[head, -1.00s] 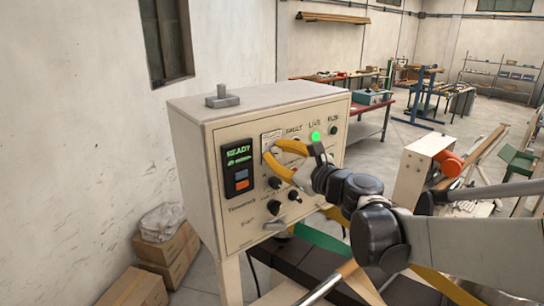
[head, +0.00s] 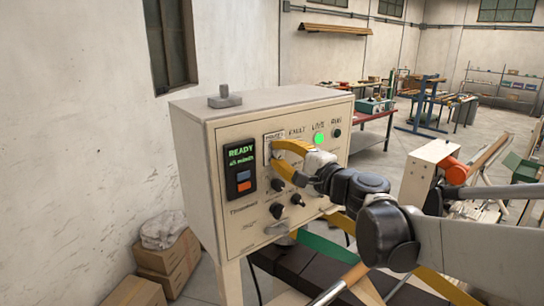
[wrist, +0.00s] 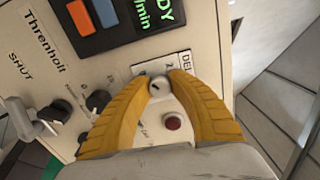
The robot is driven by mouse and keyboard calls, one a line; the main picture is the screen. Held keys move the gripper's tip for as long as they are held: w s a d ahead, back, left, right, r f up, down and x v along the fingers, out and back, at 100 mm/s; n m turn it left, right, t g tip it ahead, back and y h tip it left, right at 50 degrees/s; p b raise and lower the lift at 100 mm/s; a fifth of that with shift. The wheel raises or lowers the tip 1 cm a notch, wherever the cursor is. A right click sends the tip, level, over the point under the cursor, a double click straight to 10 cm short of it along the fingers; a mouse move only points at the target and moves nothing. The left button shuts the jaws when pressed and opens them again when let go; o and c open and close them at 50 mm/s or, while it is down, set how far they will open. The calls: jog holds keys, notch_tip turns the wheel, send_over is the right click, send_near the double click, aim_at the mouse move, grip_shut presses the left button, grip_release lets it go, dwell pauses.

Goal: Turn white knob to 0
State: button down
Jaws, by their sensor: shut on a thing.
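The white knob (wrist: 159,86) sits on the beige control panel, small and round with a dark pointer mark. It lies between the yellow fingertips of my gripper (wrist: 160,82) in the wrist view, and the fingers are closed on its sides. A label plate beside it is partly covered by a finger, so I cannot read the number at the pointer. In the head view my gripper (head: 276,150) reaches the panel's upper middle from the right, and its fingers hide the knob there.
The display (head: 241,157) reads READY, with blue and orange buttons below. Black knobs (head: 276,211) and a lever (head: 277,229) sit lower on the panel. A green lamp (head: 319,139) is lit at upper right.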

jog(key=shift+n, duration=1.1)
jog(key=c, duration=1.2)
grip_release()
jog(key=shift+d, duration=0.1)
jog(key=v, duration=1.2)
